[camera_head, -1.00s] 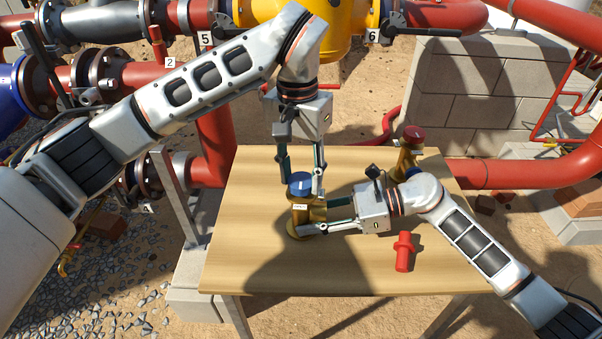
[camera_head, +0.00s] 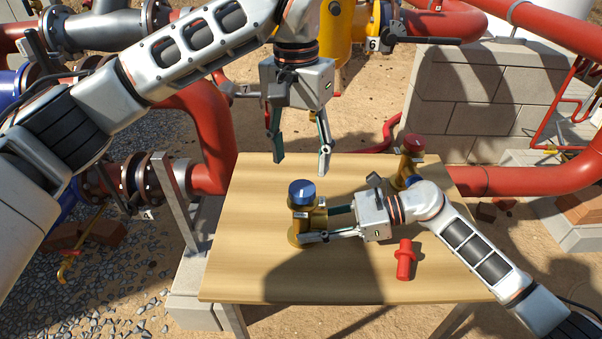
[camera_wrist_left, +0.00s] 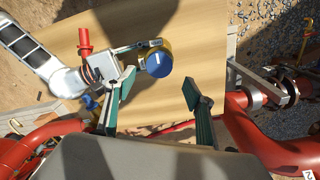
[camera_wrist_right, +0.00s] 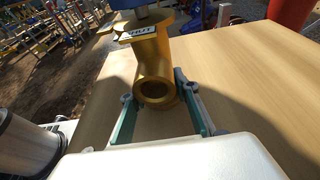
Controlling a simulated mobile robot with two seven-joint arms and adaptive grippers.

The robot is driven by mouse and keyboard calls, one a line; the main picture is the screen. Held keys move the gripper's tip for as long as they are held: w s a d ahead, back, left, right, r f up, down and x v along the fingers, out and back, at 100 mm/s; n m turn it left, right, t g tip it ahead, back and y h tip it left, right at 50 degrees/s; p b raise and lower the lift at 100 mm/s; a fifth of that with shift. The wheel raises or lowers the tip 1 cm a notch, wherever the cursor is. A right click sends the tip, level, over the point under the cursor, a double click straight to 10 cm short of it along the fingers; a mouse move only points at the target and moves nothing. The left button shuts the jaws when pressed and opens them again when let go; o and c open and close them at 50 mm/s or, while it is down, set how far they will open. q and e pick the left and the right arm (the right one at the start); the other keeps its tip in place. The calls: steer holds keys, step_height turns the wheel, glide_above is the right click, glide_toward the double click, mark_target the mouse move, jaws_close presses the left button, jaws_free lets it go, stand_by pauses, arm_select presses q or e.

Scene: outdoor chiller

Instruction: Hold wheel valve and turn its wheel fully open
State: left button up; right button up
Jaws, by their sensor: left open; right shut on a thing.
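The wheel valve (camera_head: 303,222) is a brass body with a blue wheel (camera_head: 302,192) on top, standing upright on the wooden table. My right gripper (camera_head: 314,222) is shut on the brass body from the right side. In the right wrist view the brass body (camera_wrist_right: 152,62) stands between the fingers, with a label near its top. My left gripper (camera_head: 300,166) is open and empty, raised above and behind the blue wheel, apart from it. In the left wrist view the blue wheel (camera_wrist_left: 159,63) lies beyond the open fingers.
A red plug-like part (camera_head: 404,260) lies near the right front. The table's left side (camera_head: 245,240) is clear. Red pipes (camera_head: 210,130) and a block wall (camera_head: 480,95) stand behind.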

arm_select(q)
step_height(320, 180, up, 5)
steer(key=shift+r, duration=0.2)
stand_by(0.3)
arm_select(e)
steer(key=o, duration=0.9)
arm_select(q)
steer(key=shift+a, duration=0.1)
arm_select(e)
steer(key=shift+d, duration=0.1)
